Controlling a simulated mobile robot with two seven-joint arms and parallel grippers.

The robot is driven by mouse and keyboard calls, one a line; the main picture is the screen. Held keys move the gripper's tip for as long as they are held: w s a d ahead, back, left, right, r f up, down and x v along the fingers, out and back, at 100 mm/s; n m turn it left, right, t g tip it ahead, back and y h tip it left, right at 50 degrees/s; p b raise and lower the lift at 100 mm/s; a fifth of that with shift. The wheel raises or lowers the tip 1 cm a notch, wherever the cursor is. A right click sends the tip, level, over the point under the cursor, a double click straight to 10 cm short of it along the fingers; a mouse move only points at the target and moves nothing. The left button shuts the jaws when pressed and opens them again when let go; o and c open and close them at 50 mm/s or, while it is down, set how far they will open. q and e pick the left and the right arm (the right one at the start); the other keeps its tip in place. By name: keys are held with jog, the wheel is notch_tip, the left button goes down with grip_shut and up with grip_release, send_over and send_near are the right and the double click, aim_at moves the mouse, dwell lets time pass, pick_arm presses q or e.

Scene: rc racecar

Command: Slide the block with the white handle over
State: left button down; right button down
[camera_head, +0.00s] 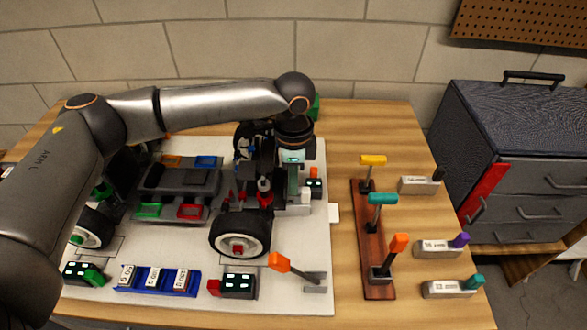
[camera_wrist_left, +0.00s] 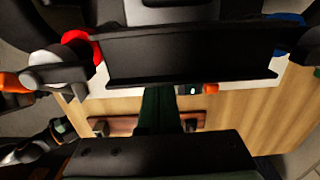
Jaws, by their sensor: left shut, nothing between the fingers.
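My left arm reaches across the car from the left, and my left gripper (camera_head: 292,170) points down at the car's right end. Its fingers are shut and empty, and the arm and car parts partly hide them. A small white handle-like part (camera_head: 305,194) stands just below and right of the gripper, on a light grey block (camera_head: 298,210). I cannot tell whether the gripper touches it. In the left wrist view, a dark car part fills the upper middle, and the white handle cannot be made out. My right gripper is in neither view.
The RC car (camera_head: 180,185) with big wheels sits on a white board (camera_head: 200,305). A wooden rack (camera_head: 372,240) holds yellow, teal and orange-handled tools to the right. Labelled holders (camera_head: 420,185) stand further right. A blue tray (camera_head: 157,279) lies in front. A drawer cabinet (camera_head: 520,150) stands at the right.

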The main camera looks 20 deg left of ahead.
pick_arm(q)
jog(key=shift+f, duration=1)
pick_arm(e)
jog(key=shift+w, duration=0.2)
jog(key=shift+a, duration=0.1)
